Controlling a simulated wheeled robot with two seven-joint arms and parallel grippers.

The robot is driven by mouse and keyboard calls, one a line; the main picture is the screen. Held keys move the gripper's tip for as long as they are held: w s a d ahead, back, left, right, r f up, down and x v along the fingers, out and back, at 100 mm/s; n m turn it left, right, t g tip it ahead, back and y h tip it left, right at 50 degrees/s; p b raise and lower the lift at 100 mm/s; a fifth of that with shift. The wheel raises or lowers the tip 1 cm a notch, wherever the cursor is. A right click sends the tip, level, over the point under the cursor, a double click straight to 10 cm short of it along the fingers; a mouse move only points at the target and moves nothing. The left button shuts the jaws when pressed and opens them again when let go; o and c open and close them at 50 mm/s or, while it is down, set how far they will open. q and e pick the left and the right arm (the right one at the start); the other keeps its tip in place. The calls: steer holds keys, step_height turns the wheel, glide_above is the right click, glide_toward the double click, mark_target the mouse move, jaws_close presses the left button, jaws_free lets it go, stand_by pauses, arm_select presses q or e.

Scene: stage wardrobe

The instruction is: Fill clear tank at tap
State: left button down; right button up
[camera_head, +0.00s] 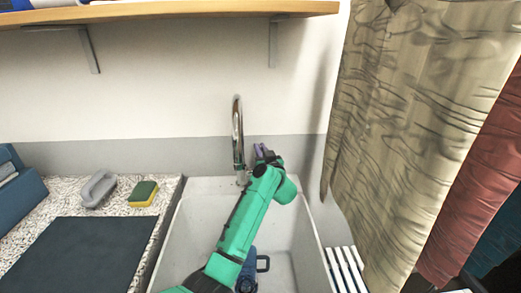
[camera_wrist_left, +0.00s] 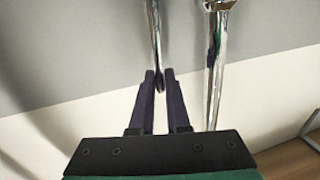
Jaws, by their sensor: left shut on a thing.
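The chrome tap (camera_head: 238,130) stands upright at the back of the white sink (camera_head: 185,225), its neck arching at the top. My left arm reaches over the basin, and my left gripper (camera_head: 263,151) is just right of the tap. In the left wrist view, my gripper's fingers (camera_wrist_left: 160,88) are shut on the end of a thin chrome rod (camera_wrist_left: 153,38), seemingly the tap's lever. The thicker tap pipe (camera_wrist_left: 214,70) stands beside them, apart. A dark blue thing with a black loop handle (camera_head: 262,263) is in the basin, partly hidden by my arm; I cannot tell if it is the clear tank. No water shows.
A speckled counter (camera_head: 155,192) left of the sink holds a dark mat (camera_head: 80,255), a yellow-green sponge (camera_head: 143,194) and a grey brush (camera_head: 98,188). A wooden shelf (camera_head: 180,11) hangs above. Beige cloth (camera_head: 410,130) hangs close on the right, above a white slatted rack (camera_head: 345,268).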

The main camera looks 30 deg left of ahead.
arm_select(q)
steer(key=shift+f, duration=0.2)
steer(key=shift+s+d+f, duration=0.1)
steer(key=shift+s+d, duration=0.1)
steer(key=shift+s, duration=0.1)
steer(key=shift+s+d+t+y+b, duration=0.3)
steer(key=shift+t+y, duration=0.2)
steer(key=shift+y, duration=0.1)
steer(key=c, duration=0.9)
jaws_free()
steer(key=shift+r, duration=0.2)
steer(key=v, duration=1.4)
steer(key=shift+s, duration=0.2)
steer(key=shift+d+f, duration=0.1)
